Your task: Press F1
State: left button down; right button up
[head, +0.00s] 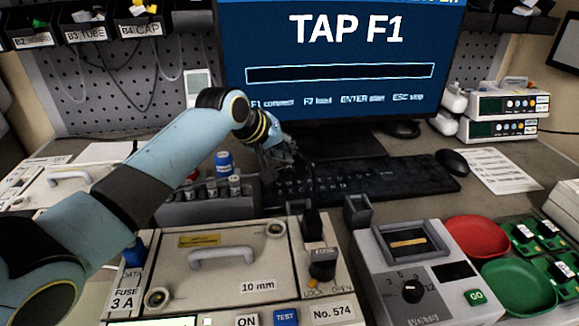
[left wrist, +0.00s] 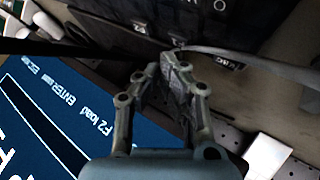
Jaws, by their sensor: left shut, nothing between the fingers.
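The black keyboard (head: 395,178) lies on the bench below the monitor (head: 340,60). The screen reads "TAP F1" above an empty bar and a row of key hints. My left gripper (head: 285,158) is at the back left part of the keyboard, in front of the monitor's lower left corner. It hides the keys there, so I cannot make out the F1 key or tell whether the fingers touch it. In the left wrist view the fingers (left wrist: 172,62) are closed together and empty, with the screen (left wrist: 50,120) to the left. My right gripper is not in view.
A grey rack of vials (head: 215,205) stands left of the keyboard. A case with a handle (head: 225,285) and a grey dial box (head: 405,255) stand in front. A mouse (head: 452,161) lies right of the keyboard. Red (head: 477,236) and green bowls (head: 520,288) are at right.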

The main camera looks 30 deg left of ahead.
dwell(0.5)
pick_arm(q)
jog(key=shift+f, duration=0.2)
jog(key=shift+f, duration=0.2)
jog(key=shift+f, duration=0.1)
jog(key=shift+f, duration=0.35)
dwell(0.5)
jog(key=shift+r, duration=0.1)
jog(key=shift+r+p, duration=0.65)
jog(key=shift+p, duration=0.3)
jog(key=shift+r, duration=0.1)
